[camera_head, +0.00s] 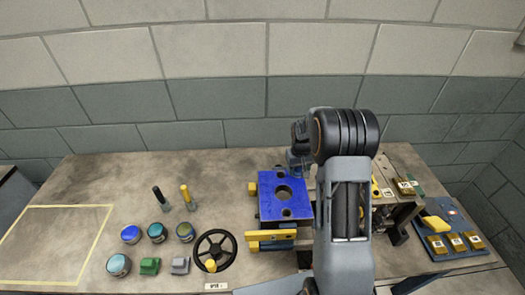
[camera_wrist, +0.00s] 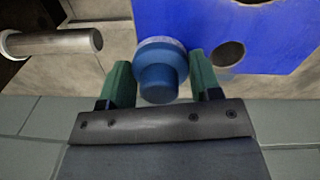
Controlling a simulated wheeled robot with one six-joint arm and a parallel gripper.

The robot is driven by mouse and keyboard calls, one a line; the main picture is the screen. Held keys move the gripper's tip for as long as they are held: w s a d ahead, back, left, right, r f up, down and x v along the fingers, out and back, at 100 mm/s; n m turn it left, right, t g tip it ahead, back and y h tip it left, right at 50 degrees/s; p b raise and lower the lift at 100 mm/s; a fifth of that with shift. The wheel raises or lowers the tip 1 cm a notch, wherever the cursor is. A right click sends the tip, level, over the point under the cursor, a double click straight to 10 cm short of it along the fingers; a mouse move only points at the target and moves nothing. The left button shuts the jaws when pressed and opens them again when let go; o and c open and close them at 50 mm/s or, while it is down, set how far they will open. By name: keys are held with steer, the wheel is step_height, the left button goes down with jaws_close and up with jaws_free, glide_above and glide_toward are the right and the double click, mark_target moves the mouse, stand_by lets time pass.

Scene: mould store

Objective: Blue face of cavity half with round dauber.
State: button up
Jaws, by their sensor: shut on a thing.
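The cavity half is a blue plate (camera_head: 266,205) with a large round hole and smaller holes, on the bench in front of my arm. Its blue face (camera_wrist: 205,18) fills the upper right of the wrist view, with two holes showing. My gripper (camera_wrist: 162,78) is shut on the round dauber (camera_wrist: 160,82), which has a blue body and a pale rim. The dauber overlaps the plate's lower left edge in the wrist view; I cannot tell whether it touches. In the head view my gripper (camera_head: 298,164) is at the plate's far right corner, and the dauber is not clearly visible there.
A metal pin (camera_wrist: 50,43) sticks out left of the dauber. A yellow level (camera_head: 270,236) lies before the plate. Left are a black handwheel (camera_head: 201,257), several paint tins (camera_head: 130,235) and two upright tools (camera_head: 187,197). A taped area (camera_head: 50,207) is empty.

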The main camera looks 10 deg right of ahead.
step_height(320, 180, up, 3)
steer(key=shift+r+p, duration=0.2)
steer(key=shift+p, duration=0.65)
steer(key=shift+w+r+p, duration=0.2)
steer(key=shift+r+p, duration=0.25)
steer(key=shift+r, duration=0.15)
steer(key=shift+r+p, duration=1.05)
steer(key=shift+r, duration=0.75)
steer(key=shift+s+f, duration=0.1)
